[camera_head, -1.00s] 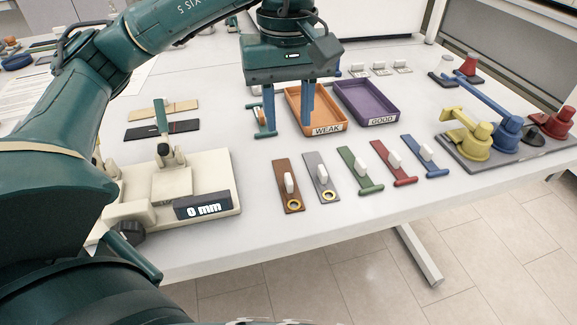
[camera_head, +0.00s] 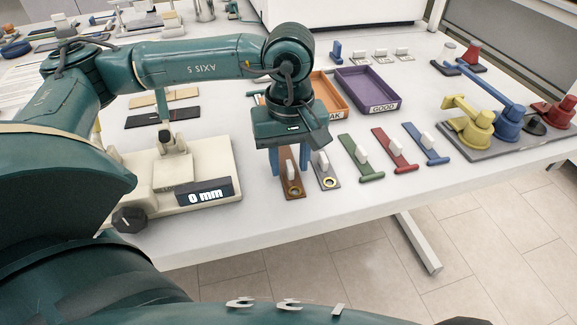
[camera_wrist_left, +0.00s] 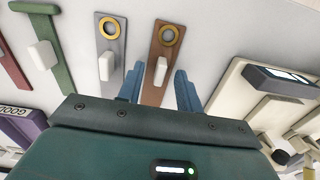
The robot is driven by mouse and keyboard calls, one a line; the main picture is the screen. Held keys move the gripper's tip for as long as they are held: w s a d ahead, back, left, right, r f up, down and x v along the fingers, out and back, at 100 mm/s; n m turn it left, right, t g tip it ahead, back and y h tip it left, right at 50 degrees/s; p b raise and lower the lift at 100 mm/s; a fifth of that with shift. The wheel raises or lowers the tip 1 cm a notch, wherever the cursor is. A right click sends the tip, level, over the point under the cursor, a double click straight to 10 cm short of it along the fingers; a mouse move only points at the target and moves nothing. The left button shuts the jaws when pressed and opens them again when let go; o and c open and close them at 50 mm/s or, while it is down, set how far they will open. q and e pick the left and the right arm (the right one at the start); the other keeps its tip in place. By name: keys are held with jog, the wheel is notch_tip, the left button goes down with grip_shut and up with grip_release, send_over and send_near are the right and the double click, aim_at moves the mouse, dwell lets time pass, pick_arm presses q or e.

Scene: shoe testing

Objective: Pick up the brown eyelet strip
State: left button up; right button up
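The brown eyelet strip (camera_head: 292,186) lies flat on the white table, with a gold eyelet ring at its near end and a white grip block on top. In the left wrist view the strip (camera_wrist_left: 163,45) and its white block (camera_wrist_left: 160,71) show between the two blue fingers. My left gripper (camera_head: 289,164) is directly over the strip, pointing down. Its fingers are apart, one on each side of the block, with gaps visible. The far part of the strip is hidden by the gripper. My right gripper is not in view.
A grey eyelet strip (camera_head: 327,178) lies close to the right. Green (camera_head: 360,160), red (camera_head: 394,152) and blue (camera_head: 425,145) strips follow. The tester (camera_head: 178,185) reading 0 mm stands left. The orange tray (camera_head: 329,92) and purple tray (camera_head: 367,92) are behind.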

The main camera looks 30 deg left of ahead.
pick_arm(q)
jog(key=shift+f, duration=0.1)
grip_shut()
dwell(0.3)
